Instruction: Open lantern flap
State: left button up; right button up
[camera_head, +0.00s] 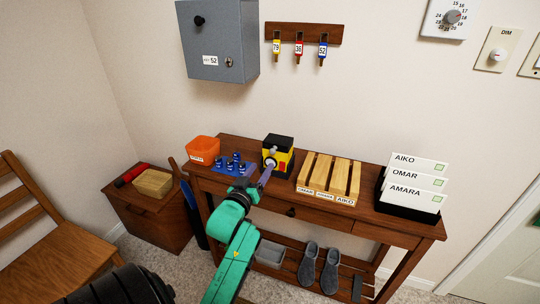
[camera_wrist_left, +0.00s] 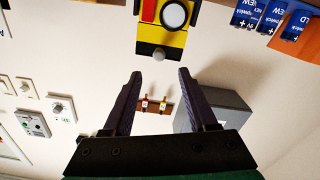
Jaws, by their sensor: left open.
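The lantern (camera_head: 278,143) stands on the wooden table, black on top with a yellow and red body. In the left wrist view the lantern (camera_wrist_left: 178,40) appears upside down at the top, with a round white lens and a grey round knob (camera_wrist_left: 159,54) on a black part. My left gripper (camera_head: 268,171) is close in front of the lantern in the head view, hiding part of its lower front. In the left wrist view the left gripper (camera_wrist_left: 159,74) is open, with nothing between its dark fingers. The flap cannot be made out clearly. My right gripper is not in view.
Several blue batteries (camera_head: 236,162) and an orange bin (camera_head: 203,150) stand left of the lantern. A slatted wooden rack (camera_head: 328,177) and a black card holder (camera_head: 408,207) stand to its right. A grey cabinet (camera_head: 215,42) and a key rack (camera_head: 303,33) hang above.

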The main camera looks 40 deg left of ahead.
aim_at(272, 153)
pick_arm(q)
jog(key=x, duration=0.8)
jog(key=shift+w, duration=0.1)
jog(key=shift+c, duration=0.3)
grip_shut()
dwell(0.7)
